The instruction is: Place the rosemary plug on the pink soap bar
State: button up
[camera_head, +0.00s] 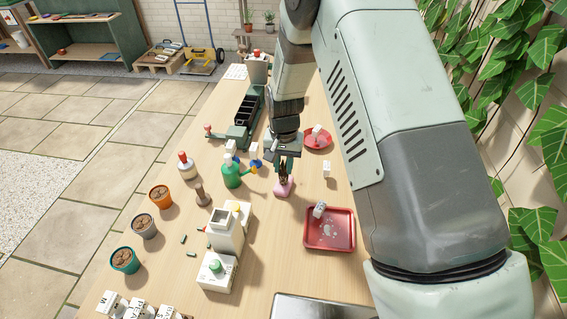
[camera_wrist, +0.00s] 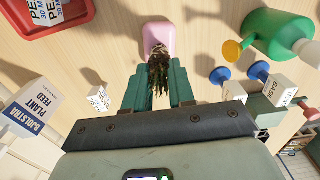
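The rosemary plug (camera_wrist: 158,72), dark and brown at its root end with green leaves, is between the two teal fingers of my gripper (camera_wrist: 160,80). The fingers appear closed against its sides. The pink soap bar (camera_wrist: 159,35) lies on the table just beyond the fingertips in the wrist view, and the plug's root end overlaps its near edge there. In the head view the plug (camera_head: 283,172) stands roughly upright over the soap bar (camera_head: 283,188), below my gripper (camera_head: 284,158). I cannot tell whether the plug touches the soap.
A green watering can (camera_head: 232,176) and blue-topped stamps stand left of the soap. A red tray (camera_head: 330,245) with a white box is nearer, and a red plate (camera_head: 317,138) is farther right. Several pots (camera_head: 125,260) line the left edge. Bare table surrounds the soap's near side.

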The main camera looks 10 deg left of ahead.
jog(key=shift+o, duration=0.5)
jog(key=s+d+r+t, duration=0.1)
jog(key=s+d+r, duration=0.15)
jog(key=r, duration=0.95)
jog(key=s+d+r+t, duration=0.1)
jog(key=d+r, duration=0.3)
jog(key=r, duration=0.9)
jog(key=s+d+r+t, duration=0.1)
jog(key=s+d+r, duration=0.3)
jog(key=s, duration=0.3)
jog(key=s+d+r+t, duration=0.1)
jog(key=s+d+r, duration=0.2)
jog(key=s+d, duration=0.2)
jog(key=s+d+r+t, duration=0.1)
jog(key=s+d+r, duration=0.3)
jog(key=s, duration=0.6)
jog(key=shift+s+d+r+t, duration=0.2)
jog(key=shift+d+r+t, duration=0.1)
